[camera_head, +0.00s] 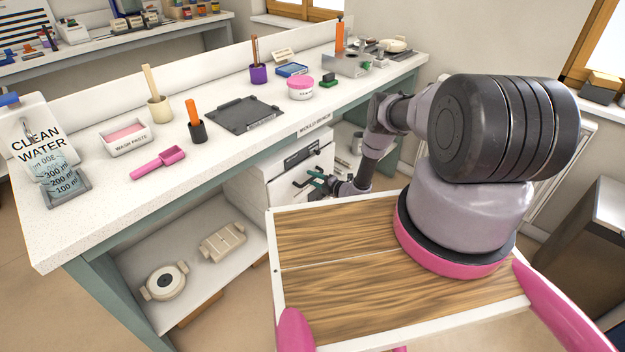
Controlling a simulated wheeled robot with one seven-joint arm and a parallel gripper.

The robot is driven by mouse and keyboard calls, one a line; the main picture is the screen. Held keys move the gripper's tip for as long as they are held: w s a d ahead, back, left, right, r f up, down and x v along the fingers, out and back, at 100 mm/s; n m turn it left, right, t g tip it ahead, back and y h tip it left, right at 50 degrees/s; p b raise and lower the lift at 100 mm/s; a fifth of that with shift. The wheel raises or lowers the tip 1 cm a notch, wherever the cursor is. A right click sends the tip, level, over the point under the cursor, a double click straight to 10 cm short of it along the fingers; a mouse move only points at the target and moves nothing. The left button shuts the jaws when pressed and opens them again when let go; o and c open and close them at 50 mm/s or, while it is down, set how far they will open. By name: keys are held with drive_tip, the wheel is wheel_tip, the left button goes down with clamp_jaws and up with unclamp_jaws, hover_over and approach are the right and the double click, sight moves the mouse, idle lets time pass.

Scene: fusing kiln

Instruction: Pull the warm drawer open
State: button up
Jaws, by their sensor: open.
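A white drawer unit (286,191) stands under the bench, near its middle, with dark strips on its front.
The white bench top (240,150) overhangs the unit. On it are a dark plate (243,114), a pink-lidded jar (300,88) and a pink scoop (158,163). A lower shelf (205,270) holds pale moulds.

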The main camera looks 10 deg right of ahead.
drive_tip(key=shift+w+a+f, duration=0.1)
drive_tip(key=shift+w+a, duration=0.1)
drive_tip(key=shift+w, duration=0.05)
clamp_jaws()
idle(1.4)
